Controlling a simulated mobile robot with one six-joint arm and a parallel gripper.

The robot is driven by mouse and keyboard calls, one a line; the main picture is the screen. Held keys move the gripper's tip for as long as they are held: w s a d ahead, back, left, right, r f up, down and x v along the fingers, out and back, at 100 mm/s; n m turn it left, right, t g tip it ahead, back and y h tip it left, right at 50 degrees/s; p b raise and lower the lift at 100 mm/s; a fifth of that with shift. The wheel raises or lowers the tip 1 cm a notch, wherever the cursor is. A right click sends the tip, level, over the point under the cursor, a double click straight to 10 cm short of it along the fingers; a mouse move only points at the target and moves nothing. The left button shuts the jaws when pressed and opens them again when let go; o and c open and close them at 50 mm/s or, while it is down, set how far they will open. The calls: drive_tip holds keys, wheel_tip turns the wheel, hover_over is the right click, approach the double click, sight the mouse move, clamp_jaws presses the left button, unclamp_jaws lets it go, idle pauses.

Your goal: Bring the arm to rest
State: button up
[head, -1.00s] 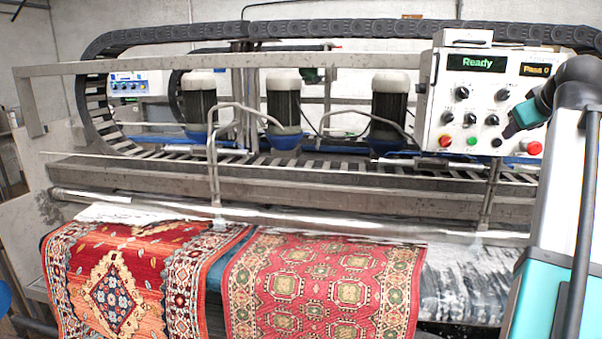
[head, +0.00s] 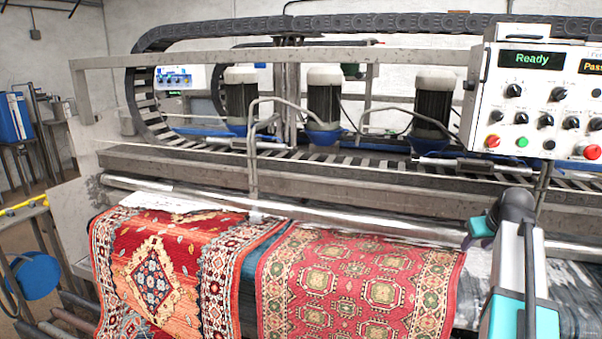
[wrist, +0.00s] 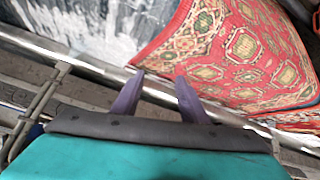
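My arm (head: 520,270) stands at the right of the head view, in front of the machine's right end and below the control panel. Its bend lies by the steel roller and the right edge of the red rug. My gripper (wrist: 160,75) shows in the wrist view as two purple fingers spread apart with nothing between them. Beyond the fingertips lie the roller and the patterned rug.
The rug scrubber's control panel (head: 540,95) reads "Ready". Two rugs, one orange-red (head: 150,275) and one pink-red (head: 350,285), hang over the front. The steel roller (head: 330,216) runs along the machine. A blue stool (head: 36,274) and yellow bar stand at left.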

drive_tip(key=s+a+f+g+y, duration=0.1)
drive_tip(key=a+f, duration=0.5)
drive_tip(key=f, duration=0.4)
drive_tip(key=s+a+f+g+y, duration=0.1)
drive_tip(key=a+f+g, duration=0.1)
drive_tip(key=a+f, duration=0.65)
drive_tip(key=s+a+f+g, duration=0.1)
drive_tip(key=s+a+f, duration=0.15)
drive_tip(key=f, duration=0.95)
drive_tip(key=s+a+f+g+y+b, duration=0.1)
drive_tip(key=s+a+f+g, duration=0.1)
drive_tip(key=s+a+f, duration=0.55)
drive_tip(key=s+a+f+g, duration=0.25)
drive_tip(key=a+f, duration=0.25)
drive_tip(key=f, duration=0.5)
drive_tip(key=s+a+f+g, duration=0.1)
drive_tip(key=s+a+f, duration=0.2)
drive_tip(key=s, duration=0.6)
drive_tip(key=s+a+f+g, duration=0.2)
drive_tip(key=s+f, duration=0.4)
drive_tip(key=s, duration=0.3)
drive_tip(key=s+a+f+n+g+h+b, duration=0.1)
drive_tip(key=s+a+f, duration=0.3)
drive_tip(key=s, duration=0.4)
drive_tip(key=shift+s+a+f, duration=0.35)
drive_tip(key=shift+s+f, duration=0.05)
drive_tip(key=shift+f, duration=0.3)
drive_tip(key=shift+c, duration=0.5)
